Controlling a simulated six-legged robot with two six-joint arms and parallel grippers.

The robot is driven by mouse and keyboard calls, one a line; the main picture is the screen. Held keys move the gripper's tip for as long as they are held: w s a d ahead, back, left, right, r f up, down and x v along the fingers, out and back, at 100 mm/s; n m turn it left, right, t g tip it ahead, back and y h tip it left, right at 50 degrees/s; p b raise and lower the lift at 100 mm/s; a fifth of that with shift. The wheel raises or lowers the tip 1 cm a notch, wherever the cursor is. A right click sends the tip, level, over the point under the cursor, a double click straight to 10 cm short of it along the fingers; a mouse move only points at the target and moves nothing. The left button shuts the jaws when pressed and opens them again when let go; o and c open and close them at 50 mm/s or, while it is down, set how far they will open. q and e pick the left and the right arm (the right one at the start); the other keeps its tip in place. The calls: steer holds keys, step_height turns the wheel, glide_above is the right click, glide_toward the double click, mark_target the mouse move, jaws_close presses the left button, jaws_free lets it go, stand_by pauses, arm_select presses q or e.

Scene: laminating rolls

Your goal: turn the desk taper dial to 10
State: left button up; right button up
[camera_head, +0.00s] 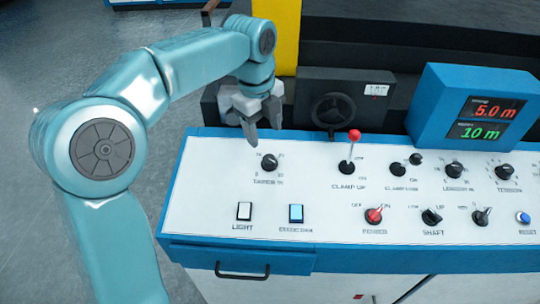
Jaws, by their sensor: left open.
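The taper dial (269,162) is a small black knob at the upper left of the white control desk (330,210), with a scale around it and a label below that seems to read taper. The numbers are too small to read, so I cannot tell its setting. My left gripper (263,136) hangs over the desk's back left edge, just above and behind the dial. Its grey fingers point down, open and empty, apart from the dial as far as I can see. My right gripper is not in view.
A red-tipped lever (354,136) stands right of the dial. Further right are several black knobs, a red power knob (373,215) and a blue display box (473,106) reading 5.0 m and 10 m. A black handwheel (333,110) and a yellow post (283,35) stand behind.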

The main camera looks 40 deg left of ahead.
mark_target(269, 159)
arm_select(q)
steer(key=f, duration=0.3)
steer(key=w+f, duration=0.1)
steer(key=f, duration=0.5)
steer(key=shift+w+f+b, duration=0.3)
steer(key=shift+f, duration=0.05)
steer(key=shift+w+f, duration=0.15)
steer(key=shift+f, duration=0.2)
steer(key=shift+s+d+r, duration=0.1)
steer(key=shift+s+r, duration=0.1)
steer(key=shift+s, duration=0.05)
steer(key=shift+w+f, duration=0.1)
steer(key=shift+w, duration=0.05)
steer(key=c, duration=1)
